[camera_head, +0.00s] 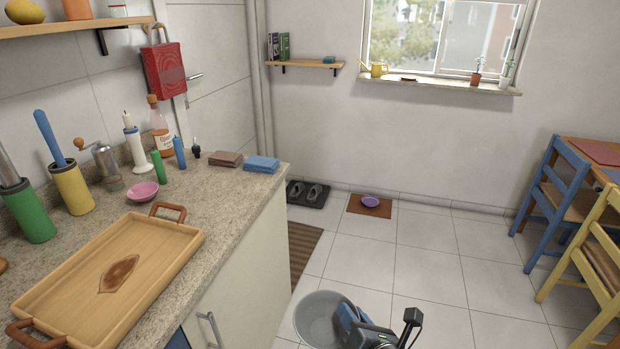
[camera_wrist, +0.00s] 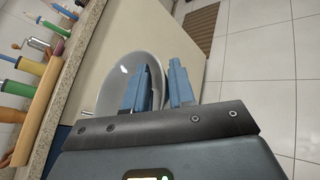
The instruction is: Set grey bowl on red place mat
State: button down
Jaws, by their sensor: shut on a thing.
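The grey bowl (camera_head: 312,322) is held at the bottom middle of the head view, above the floor beside the counter. My gripper (camera_head: 347,314) is shut on its right-hand rim. In the wrist view the bowl (camera_wrist: 113,88) looks tilted, and one blue finger of my gripper (camera_wrist: 164,72) lies inside it, the other outside. A red place mat (camera_head: 594,152) lies on the wooden table at the right edge of the head view, apart from the bowl. Part of the table is cut off.
A blue chair (camera_head: 555,195) and a yellow chair (camera_head: 598,270) stand before the table (camera_head: 568,146). The counter at left holds a wooden tray (camera_head: 175,262) and a pink bowl (camera_head: 143,192). A purple bowl (camera_head: 370,201) sits on a brown floor mat (camera_head: 384,211). The middle floor is clear.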

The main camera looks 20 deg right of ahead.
aim_at(595, 149)
jog(key=i+l+z, duration=0.45)
jog(key=z, duration=0.25)
jog(key=i+z, duration=0.35)
jog(key=i, duration=2.4)
jog(key=i+z, duration=0.8)
jog(key=z, duration=0.2)
jog(key=i+j+z, duration=0.15)
jog(key=z, duration=0.25)
jog(key=i+j+z, duration=0.2)
jog(key=z, duration=0.15)
jog(key=i+j+z, duration=0.2)
jog(key=z, duration=0.2)
